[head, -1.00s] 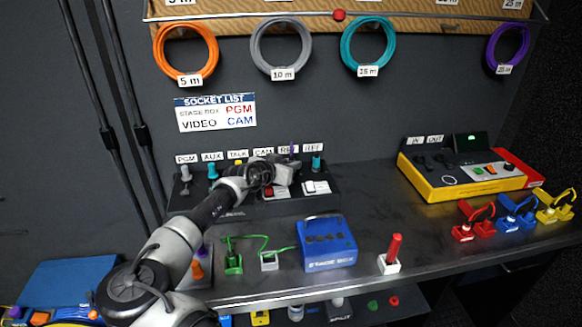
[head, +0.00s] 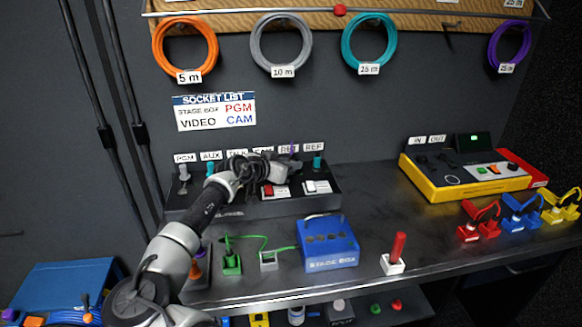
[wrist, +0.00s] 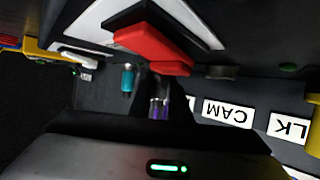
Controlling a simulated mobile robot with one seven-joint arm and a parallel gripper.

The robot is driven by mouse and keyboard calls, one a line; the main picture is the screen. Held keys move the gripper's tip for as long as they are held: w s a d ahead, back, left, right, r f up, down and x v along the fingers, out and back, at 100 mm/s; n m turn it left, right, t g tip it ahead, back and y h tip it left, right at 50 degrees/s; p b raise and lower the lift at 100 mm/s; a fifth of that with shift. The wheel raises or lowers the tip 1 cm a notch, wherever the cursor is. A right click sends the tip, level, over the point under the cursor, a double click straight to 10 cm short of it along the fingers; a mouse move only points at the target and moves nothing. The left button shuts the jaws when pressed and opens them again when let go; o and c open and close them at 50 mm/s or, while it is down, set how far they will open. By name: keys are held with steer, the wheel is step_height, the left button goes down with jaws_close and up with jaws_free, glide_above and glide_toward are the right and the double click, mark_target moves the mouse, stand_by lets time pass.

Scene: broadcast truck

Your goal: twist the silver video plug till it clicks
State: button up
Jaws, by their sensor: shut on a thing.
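My gripper (head: 281,172) is at the black socket panel (head: 232,209), in front of the CAM and RET sockets. It is shut on what I take to be the silver video plug. In the head view my wrist hides the plug and the CAM socket. In the wrist view a small silvery piece (wrist: 160,84) shows in the middle, just above a purple plug, and I cannot tell whether it belongs to the held plug. The CAM label (wrist: 228,114) shows upside down there. How far the plug is turned cannot be seen.
A purple plug (wrist: 158,111) and a teal plug (wrist: 128,79) stand close by. Red (head: 275,190) and white (head: 316,186) switches lie just in front. A grey plug (head: 183,174) stands at PGM. The blue stage box (head: 328,243) is nearer the bench edge.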

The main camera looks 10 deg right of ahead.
steer(key=shift+f+m+g+h+b, duration=0.2)
steer(key=shift+m+g+h+b, duration=0.5)
steer(key=shift+b, duration=0.4)
steer(key=shift+r, duration=0.15)
steer(key=shift+m+g+h+b, duration=0.3)
steer(key=shift+m+g+b, duration=0.1)
steer(key=shift+m+b, duration=0.1)
